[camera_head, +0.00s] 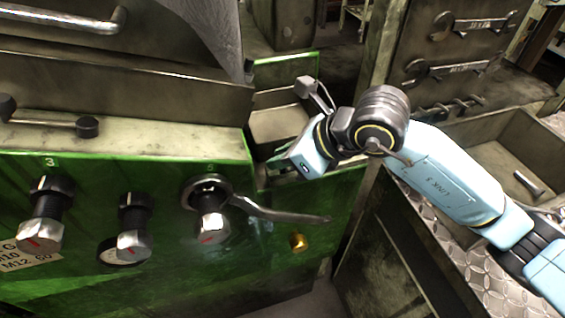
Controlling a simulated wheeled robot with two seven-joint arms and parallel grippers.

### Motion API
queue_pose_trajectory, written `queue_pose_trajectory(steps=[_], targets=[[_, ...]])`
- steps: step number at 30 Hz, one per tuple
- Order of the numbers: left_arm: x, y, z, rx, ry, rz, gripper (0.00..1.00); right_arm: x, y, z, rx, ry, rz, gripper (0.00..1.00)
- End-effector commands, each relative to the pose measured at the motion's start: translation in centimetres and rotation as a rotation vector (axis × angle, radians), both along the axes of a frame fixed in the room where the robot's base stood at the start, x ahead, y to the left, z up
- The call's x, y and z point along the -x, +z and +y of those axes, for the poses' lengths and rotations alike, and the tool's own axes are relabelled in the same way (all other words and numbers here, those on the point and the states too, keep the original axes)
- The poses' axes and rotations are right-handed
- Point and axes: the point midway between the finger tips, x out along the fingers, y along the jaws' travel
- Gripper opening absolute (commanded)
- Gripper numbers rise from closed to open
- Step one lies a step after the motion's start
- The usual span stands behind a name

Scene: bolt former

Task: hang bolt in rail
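A dark bolt (528,183) lies in the metal tray at the right edge. My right arm comes in from the right and bends at a dark wrist joint. My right gripper (305,155) is at its left end, above the corner of the green machine and in front of a small open bin. No rail can be made out with certainty. My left gripper is out of view.
The green machine (150,230) fills the left, with several hex-headed knobs and a wrench (275,212) on its front. The small bin (280,125) is behind my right gripper. The tray (505,150) has bare room around the bolt.

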Motion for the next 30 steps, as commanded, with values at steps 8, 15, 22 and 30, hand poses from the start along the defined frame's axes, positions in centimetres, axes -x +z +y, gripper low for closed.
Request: queue_pose_trajectory(steps=[8,15,22,30], targets=[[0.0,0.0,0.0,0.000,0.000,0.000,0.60,0.0,0.0,0.0,0.000,0.000,0.000,0.02],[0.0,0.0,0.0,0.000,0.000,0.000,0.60,0.0,0.0,0.0,0.000,0.000,0.000,0.02],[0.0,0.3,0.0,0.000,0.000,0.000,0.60,0.0,0.6,0.0,0.000,-0.001,-0.001,0.02],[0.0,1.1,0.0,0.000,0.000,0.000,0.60,0.0,2.0,0.0,0.000,0.000,-0.002,0.02]])
